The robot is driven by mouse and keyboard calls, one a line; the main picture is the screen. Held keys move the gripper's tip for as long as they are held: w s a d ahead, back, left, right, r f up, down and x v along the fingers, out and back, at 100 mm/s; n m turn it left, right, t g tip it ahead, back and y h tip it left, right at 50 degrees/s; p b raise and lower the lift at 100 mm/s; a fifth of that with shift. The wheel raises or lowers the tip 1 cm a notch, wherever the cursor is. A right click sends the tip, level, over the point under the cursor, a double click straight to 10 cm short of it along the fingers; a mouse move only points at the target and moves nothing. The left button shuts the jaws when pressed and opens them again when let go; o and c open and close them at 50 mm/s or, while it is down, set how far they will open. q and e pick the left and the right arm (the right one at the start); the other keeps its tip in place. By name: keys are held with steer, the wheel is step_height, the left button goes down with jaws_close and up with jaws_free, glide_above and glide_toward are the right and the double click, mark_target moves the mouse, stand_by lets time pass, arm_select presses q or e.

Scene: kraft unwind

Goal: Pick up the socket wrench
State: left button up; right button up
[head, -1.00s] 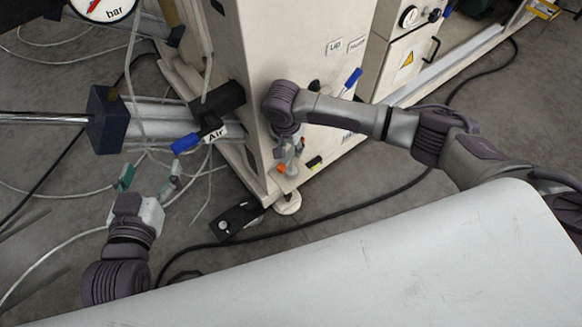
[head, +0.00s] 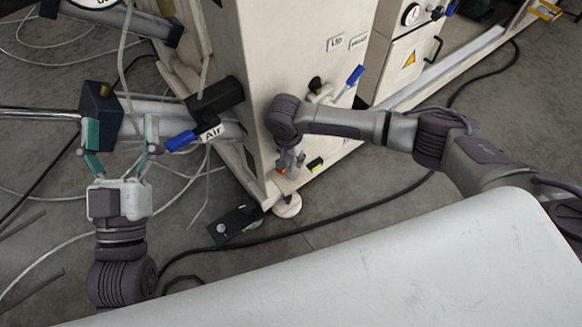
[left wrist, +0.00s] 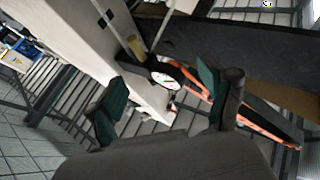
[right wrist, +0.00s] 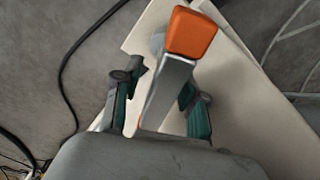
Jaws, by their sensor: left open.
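I cannot surely make out the socket wrench. A grey bar with an orange end (right wrist: 170,85) shows between the fingers of my right gripper (right wrist: 160,95), over a cream surface; I cannot tell whether both fingers touch it. In the head view my right gripper (head: 289,160) points down beside the cream machine's lower corner, with a bit of orange by its fingertips.
The cream machine (head: 290,50) stands in the middle, with a blue-handled "Air" valve (head: 180,141) and another blue lever (head: 355,75). Loose hoses and a black cable (head: 330,222) lie on the grey floor. A large pale surface (head: 400,260) fills the front.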

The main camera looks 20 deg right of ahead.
jaws_close()
steer(key=shift+r, duration=0.1)
